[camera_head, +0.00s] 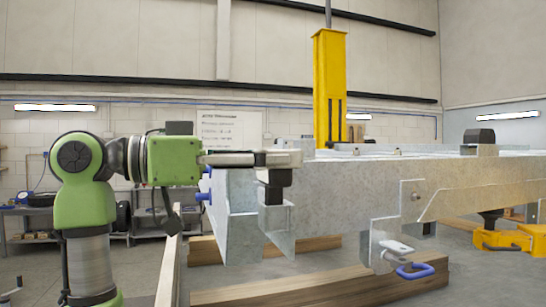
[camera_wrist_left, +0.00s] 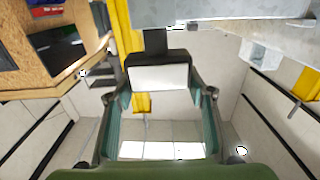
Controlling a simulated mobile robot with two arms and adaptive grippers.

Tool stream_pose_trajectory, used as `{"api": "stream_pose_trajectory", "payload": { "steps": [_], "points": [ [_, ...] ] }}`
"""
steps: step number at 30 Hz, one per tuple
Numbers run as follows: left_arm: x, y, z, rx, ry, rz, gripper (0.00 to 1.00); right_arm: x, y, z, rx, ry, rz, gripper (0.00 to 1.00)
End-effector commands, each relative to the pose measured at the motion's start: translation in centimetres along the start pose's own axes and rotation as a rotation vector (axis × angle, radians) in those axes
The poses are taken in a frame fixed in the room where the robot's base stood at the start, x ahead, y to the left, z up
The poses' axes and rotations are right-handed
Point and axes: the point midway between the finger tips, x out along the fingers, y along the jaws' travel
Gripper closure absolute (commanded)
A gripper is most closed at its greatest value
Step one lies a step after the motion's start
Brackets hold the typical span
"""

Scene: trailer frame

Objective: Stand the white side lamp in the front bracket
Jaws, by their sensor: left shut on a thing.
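The white side lamp (camera_wrist_left: 160,77) has a white face, a black housing and a black foot. In the head view its black part (camera_head: 276,179) hangs below my left gripper's fingertips. My left gripper (camera_head: 278,158) is shut on the lamp, with one finger on each side of it in the left wrist view (camera_wrist_left: 160,93). The front bracket (camera_head: 282,232) is a bent grey metal plate on the frame's near side. The lamp's foot is at the bracket's top edge in the head view; I cannot tell whether it touches or is seated. My right gripper is not in view.
The grey trailer frame (camera_head: 345,195) fills the right, resting over wooden beams (camera_head: 320,287). A second bracket (camera_head: 383,238) with a blue-handled part (camera_head: 415,270) is further right. A yellow post (camera_head: 329,85) stands behind. A shelf bench (camera_head: 30,212) is at the left.

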Motion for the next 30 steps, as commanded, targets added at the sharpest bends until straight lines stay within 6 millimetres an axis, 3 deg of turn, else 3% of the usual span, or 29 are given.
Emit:
{"api": "stream_pose_trajectory", "payload": {
  "steps": [25, 26, 27, 30],
  "points": [
    [0.0, 0.0, 2.7, 0.0, 0.0, -0.001, 0.8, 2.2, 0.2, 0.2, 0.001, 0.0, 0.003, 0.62],
    [0.0, 0.0, 2.5, 0.001, 0.0, -0.001, 0.43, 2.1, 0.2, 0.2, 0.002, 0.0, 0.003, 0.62],
    [0.0, 0.0, 2.5, 0.0, 0.0, -0.001, 0.33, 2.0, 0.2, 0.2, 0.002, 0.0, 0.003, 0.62],
    [0.0, 0.0, 2.5, 0.0, 0.0, -0.001, 0.31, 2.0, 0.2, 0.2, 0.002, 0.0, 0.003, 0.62]
  ]
}}
